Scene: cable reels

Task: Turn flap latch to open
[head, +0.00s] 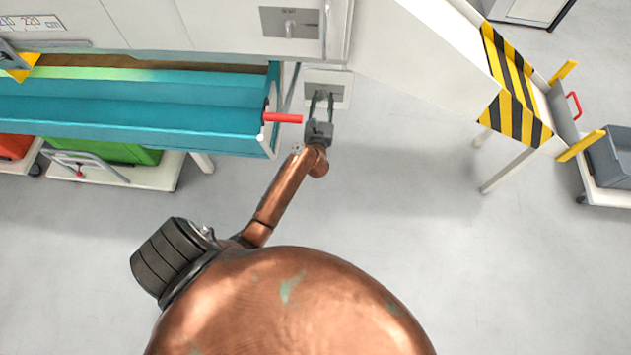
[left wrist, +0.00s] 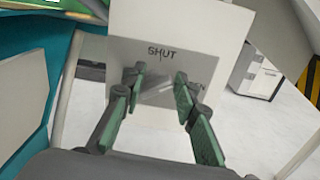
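My left gripper (head: 321,97) is in front of a pale panel with a grey latch plate (head: 341,91), right of the teal trough. In the left wrist view the plate (left wrist: 160,60) is marked SHUT at its top. A grey latch lever (left wrist: 158,92) lies slanted on the plate, between the fingertips of my left gripper (left wrist: 159,80). The fingers are apart, one on each side of the lever. I cannot tell whether they touch it. The right finger partly covers another marking. My right gripper is not in view.
A teal trough (head: 140,110) with a red handle (head: 282,118) is close left of the gripper. Another grey plate with a knob (head: 290,22) is above. A yellow-black striped end (head: 515,85) and a grey bin (head: 610,157) are right. The floor between is clear.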

